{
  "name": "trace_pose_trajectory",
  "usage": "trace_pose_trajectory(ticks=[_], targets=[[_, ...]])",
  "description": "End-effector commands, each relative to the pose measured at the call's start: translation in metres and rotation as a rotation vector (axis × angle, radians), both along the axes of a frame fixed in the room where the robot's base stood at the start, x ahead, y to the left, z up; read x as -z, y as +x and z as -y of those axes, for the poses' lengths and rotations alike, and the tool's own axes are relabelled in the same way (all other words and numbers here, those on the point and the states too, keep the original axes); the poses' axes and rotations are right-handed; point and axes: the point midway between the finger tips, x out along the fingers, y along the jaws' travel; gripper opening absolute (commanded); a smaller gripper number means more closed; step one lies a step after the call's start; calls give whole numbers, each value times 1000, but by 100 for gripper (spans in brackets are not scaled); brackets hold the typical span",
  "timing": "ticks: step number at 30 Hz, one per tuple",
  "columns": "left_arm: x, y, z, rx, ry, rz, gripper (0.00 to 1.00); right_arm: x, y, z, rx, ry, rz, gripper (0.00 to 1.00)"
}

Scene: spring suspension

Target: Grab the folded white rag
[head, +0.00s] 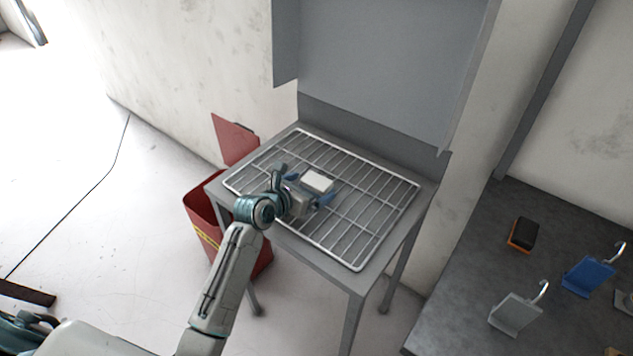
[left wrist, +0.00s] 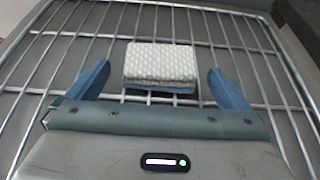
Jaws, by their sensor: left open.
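The folded white rag (head: 317,181) lies on the wire rack of the grey table in the head view. In the left wrist view the rag (left wrist: 160,63) is a thick white textured block with a blue layer along its lower edge. My left gripper (head: 311,192) is open over the rack. Its two blue fingers (left wrist: 158,82) stand apart, one on each side of the rag, with a gap on both sides. The rag's near lower edge is close to the gripper body. My right gripper is not in view.
The wire rack (head: 375,215) covers most of the grey table, which has a tall back panel (head: 385,50). A red bin (head: 200,207) with its lid up stands at the left. A dark counter (head: 470,265) at the right holds an orange-black sponge (head: 523,235) and blue and grey hooked items.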

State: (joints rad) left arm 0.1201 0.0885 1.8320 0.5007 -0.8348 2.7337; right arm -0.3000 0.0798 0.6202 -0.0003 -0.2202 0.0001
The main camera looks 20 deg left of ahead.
Motion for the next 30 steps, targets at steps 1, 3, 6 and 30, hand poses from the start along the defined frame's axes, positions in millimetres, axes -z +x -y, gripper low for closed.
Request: trace_pose_trajectory(ticks=[1,3,6,30], targets=[[1,7,3,-1,-2,0,100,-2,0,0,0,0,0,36],[4,12,5,-1,-2,-1,100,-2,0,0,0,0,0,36],[7,15,6,-1,0,0,100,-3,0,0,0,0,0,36],[3,15,6,0,1,1,50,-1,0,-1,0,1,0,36]])
